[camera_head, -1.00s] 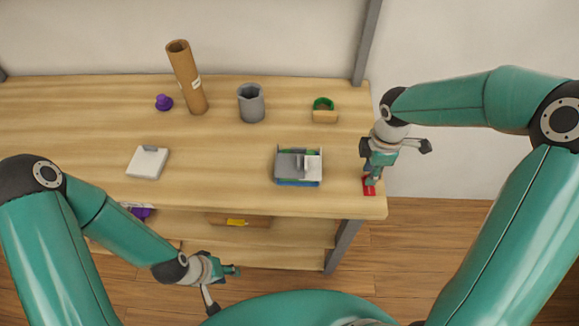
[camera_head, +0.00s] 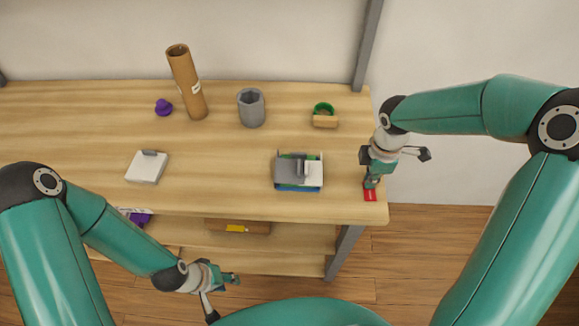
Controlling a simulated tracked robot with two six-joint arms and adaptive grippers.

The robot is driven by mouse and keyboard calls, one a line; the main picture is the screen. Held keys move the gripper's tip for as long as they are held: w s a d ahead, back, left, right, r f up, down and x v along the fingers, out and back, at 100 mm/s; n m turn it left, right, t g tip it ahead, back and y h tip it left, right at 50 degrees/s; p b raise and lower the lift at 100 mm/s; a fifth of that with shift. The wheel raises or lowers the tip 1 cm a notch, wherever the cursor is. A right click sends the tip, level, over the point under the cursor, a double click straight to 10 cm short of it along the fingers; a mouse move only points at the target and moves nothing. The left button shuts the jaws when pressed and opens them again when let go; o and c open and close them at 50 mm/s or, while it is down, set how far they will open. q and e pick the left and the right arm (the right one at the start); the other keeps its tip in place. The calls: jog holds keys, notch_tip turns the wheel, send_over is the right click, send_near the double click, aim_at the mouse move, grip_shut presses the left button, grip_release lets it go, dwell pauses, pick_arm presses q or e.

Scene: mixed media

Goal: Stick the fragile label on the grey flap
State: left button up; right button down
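The red label (camera_head: 370,196) lies flat at the right front corner of the table top. Its lettering is too small to read. My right gripper (camera_head: 371,181) points down over it and covers its far part; I cannot tell whether it touches the label or whether its fingers are open or shut. The grey flap (camera_head: 286,172) is on top of a small box with a white part (camera_head: 313,174) and blue and green edges, left of the label. My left gripper (camera_head: 232,279) hangs in front of the table, below its top, away from the label and box; its finger opening is unclear.
A cardboard tube (camera_head: 187,85), purple object (camera_head: 163,107), grey cup (camera_head: 251,108) and green roll on a tan block (camera_head: 324,117) stand at the back. A white box (camera_head: 146,168) is at left. A lower shelf (camera_head: 290,238) holds more items. The table's middle (camera_head: 215,150) is clear.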

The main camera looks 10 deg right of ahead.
jog(key=shift+w+d+r+p, duration=0.1)
jog(key=shift+w+r+p, duration=0.15)
jog(key=shift+r+p, duration=0.6)
jog(key=shift+w+r+p, duration=0.25)
jog(key=shift+r+p, duration=0.45)
jog(key=shift+r, duration=0.2)
dwell(0.8)
jog(key=shift+r+p, duration=2)
jog(key=shift+r, duration=0.55)
